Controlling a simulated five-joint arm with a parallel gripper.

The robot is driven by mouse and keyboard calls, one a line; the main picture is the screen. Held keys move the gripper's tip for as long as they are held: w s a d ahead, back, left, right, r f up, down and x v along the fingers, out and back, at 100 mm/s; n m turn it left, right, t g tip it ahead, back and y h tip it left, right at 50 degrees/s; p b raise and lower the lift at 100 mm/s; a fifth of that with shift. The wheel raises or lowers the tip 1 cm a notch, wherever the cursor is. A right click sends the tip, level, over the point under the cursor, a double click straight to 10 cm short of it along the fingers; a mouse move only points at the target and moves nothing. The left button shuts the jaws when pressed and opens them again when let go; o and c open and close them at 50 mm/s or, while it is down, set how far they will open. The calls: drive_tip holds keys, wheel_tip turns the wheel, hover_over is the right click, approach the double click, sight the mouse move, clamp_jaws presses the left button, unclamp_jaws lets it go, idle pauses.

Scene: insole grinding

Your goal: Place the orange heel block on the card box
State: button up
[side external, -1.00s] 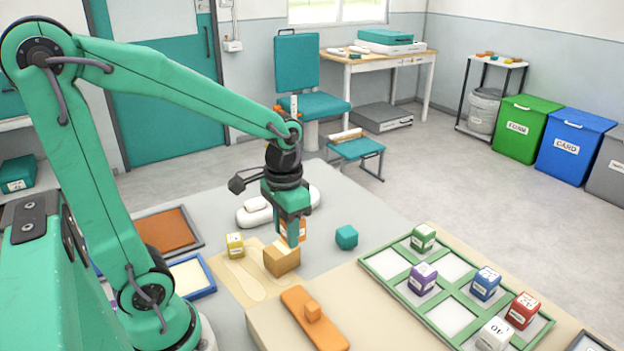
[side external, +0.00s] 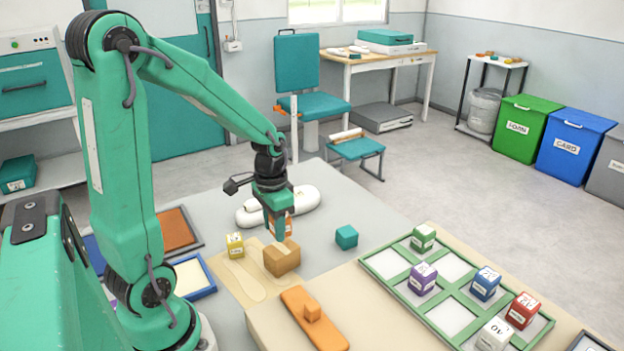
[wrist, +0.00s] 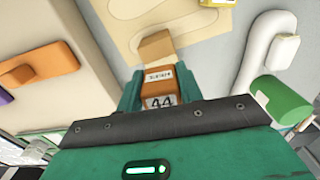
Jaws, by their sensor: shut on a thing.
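My gripper (side external: 281,232) is shut on the orange heel block (side external: 288,224), which is partly hidden by a finger in the side view. In the wrist view, the block (wrist: 160,92) sits between the jaws, with a white label reading 44. The tan card box (side external: 282,260) stands on the table at or just below my fingertips in the side view. In the wrist view, the card box (wrist: 155,46) shows just beyond the block. I cannot tell whether the block touches the box.
A yellow block (side external: 235,246) stands left of the box and a teal block (side external: 346,237) right of it. A white rounded object (side external: 305,199) lies behind. An orange piece with a knob (side external: 312,318) lies in front. A green-framed tray (side external: 383,286) holds several labelled blocks at right.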

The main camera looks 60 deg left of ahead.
drive_tip(key=shift+f, duration=1.85)
drive_tip(key=shift+f, duration=0.15)
drive_tip(key=o, duration=1)
drive_tip(key=shift+r, duration=6.15)
drive_tip(key=shift+d, duration=0.1)
drive_tip(key=shift+s+d+r+t, duration=0.95)
drive_tip(key=shift+s+d+r, duration=0.1)
drive_tip(key=shift+d, duration=0.75)
drive_tip(key=shift+s+d+r+t, duration=0.9)
drive_tip(key=shift+s+d+r, duration=0.1)
drive_tip(key=shift+d, duration=0.8)
drive_tip(key=shift+s+d+r+t, duration=0.95)
drive_tip(key=shift+s+d, duration=0.1)
drive_tip(key=shift+d, duration=0.75)
